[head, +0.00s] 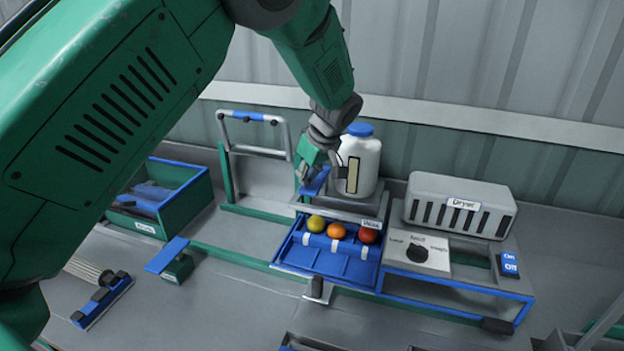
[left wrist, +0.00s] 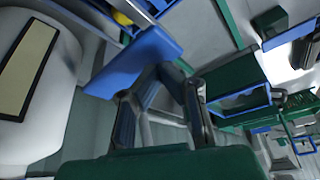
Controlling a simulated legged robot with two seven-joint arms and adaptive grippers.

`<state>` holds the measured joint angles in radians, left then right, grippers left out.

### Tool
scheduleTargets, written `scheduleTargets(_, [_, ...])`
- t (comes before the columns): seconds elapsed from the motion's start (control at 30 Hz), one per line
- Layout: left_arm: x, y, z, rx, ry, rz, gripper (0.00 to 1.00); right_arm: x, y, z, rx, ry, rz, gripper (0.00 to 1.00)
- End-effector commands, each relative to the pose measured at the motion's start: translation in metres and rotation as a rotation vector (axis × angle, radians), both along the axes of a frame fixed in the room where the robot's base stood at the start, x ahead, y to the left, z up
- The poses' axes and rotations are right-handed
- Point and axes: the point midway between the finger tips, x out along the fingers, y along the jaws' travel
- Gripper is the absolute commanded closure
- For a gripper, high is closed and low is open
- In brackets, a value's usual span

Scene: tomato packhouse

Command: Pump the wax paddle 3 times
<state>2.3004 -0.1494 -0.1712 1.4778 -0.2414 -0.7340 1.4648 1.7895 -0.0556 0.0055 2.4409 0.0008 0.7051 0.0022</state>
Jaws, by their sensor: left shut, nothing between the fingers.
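The blue wax paddle (head: 316,184) sticks out beside the white, blue-capped bottle (head: 365,163) behind the fruit tray. It also shows in the left wrist view (left wrist: 137,60). My left gripper (head: 301,182) points down at the paddle's left side. In the left wrist view its fingertips (left wrist: 168,72) are together and empty, right by the paddle's edge. I cannot tell whether they touch it. My right gripper is not in view.
A blue tray (head: 325,262) holds a yellow, an orange and a red tomato. To its right are a dial panel (head: 437,255), a grey dryer (head: 460,190) and an On/Off switch (head: 509,265). A grey hoop frame (head: 252,118) and green bin (head: 186,206) stand left.

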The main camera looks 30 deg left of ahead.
Motion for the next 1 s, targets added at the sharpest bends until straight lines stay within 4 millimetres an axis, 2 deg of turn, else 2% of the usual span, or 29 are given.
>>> scheduleTargets(0.13, [0.0,-0.003,0.001,0.002,-0.001,-0.002,1.0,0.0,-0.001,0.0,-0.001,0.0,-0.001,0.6])
scheduleTargets(0.53, [0.0,0.01,-0.004,-0.009,0.0,0.0,1.0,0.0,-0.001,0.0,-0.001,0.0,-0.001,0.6])
scheduleTargets(1.0, [0.0,-0.002,-0.022,0.001,0.001,-0.003,1.0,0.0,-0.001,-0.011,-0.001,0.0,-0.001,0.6])
